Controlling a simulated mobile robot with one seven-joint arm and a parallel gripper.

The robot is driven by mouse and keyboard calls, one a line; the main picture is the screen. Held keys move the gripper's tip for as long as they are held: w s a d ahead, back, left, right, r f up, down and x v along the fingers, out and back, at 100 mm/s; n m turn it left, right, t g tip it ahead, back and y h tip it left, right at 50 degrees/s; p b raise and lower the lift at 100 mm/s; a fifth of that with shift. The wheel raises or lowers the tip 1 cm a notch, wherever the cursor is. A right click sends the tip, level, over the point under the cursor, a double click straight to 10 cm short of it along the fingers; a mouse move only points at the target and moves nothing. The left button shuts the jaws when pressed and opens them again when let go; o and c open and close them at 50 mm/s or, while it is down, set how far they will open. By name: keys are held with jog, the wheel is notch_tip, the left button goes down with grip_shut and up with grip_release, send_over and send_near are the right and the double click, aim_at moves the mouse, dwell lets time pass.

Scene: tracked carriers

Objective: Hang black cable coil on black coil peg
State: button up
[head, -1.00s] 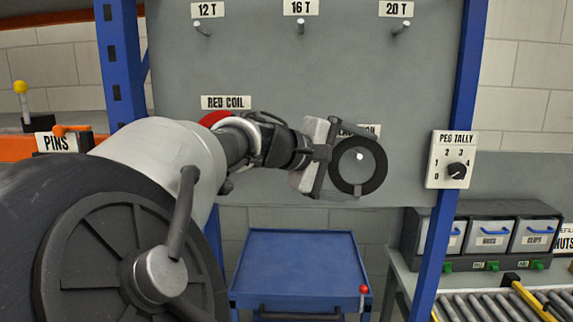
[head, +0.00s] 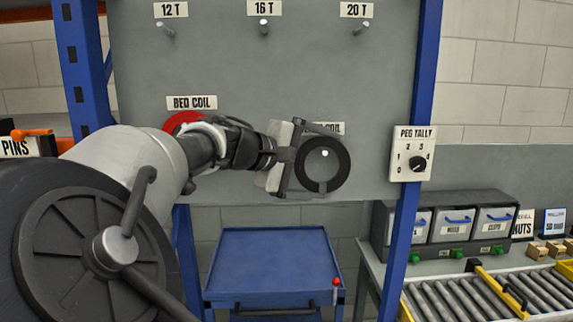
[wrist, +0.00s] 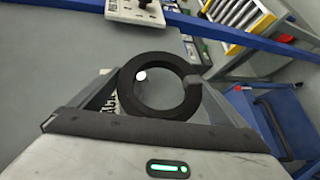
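The black cable coil (head: 343,170) is a thick dark ring held at the end of my gripper (head: 324,158), in front of the grey board. In the wrist view the coil (wrist: 133,106) sits between the two fingers of my gripper (wrist: 157,85), which press on opposite sides of its rim. A pale round peg tip (head: 324,153) shows inside the ring's opening, and it also shows in the wrist view (wrist: 141,75), left of and above the opening's middle. How deep the peg reaches into the ring cannot be told. The label behind the coil is mostly covered, with "COIL" showing.
A red coil (head: 181,121) hangs under its label at left, partly behind my arm. Three pegs marked 12 T, 16 T and 20 T line the board's top. A peg tally dial (head: 418,165) is at right. A blue cart (head: 272,262) stands below.

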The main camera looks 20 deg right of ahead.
jog(key=v, duration=1.7)
jog(key=s+d+f+g+y+p, duration=0.1)
jog(key=s+d+f+y, duration=0.15)
jog(key=f, duration=0.45)
jog(key=s+d+f+m+g+y, duration=0.1)
jog(key=d+f+g+y, duration=0.2)
jog(key=f, duration=0.5)
jog(key=s+d+f+y+p, duration=0.1)
jog(key=d+f+y, duration=0.25)
jog(key=f, duration=0.35)
jog(key=s+a+r+m+t+y, duration=0.1)
jog(key=s+a+r+t+y, duration=0.1)
jog(key=s+a, duration=0.2)
jog(key=s+a+r+m+t+y+p, duration=0.1)
jog(key=s+a+m+t+y, duration=0.1)
jog(key=s, duration=0.9)
jog(key=shift+a+r+t, duration=0.4)
jog(key=shift+a+t, duration=0.1)
jog(key=shift+a, duration=0.6)
jog(key=shift+s, duration=0.15)
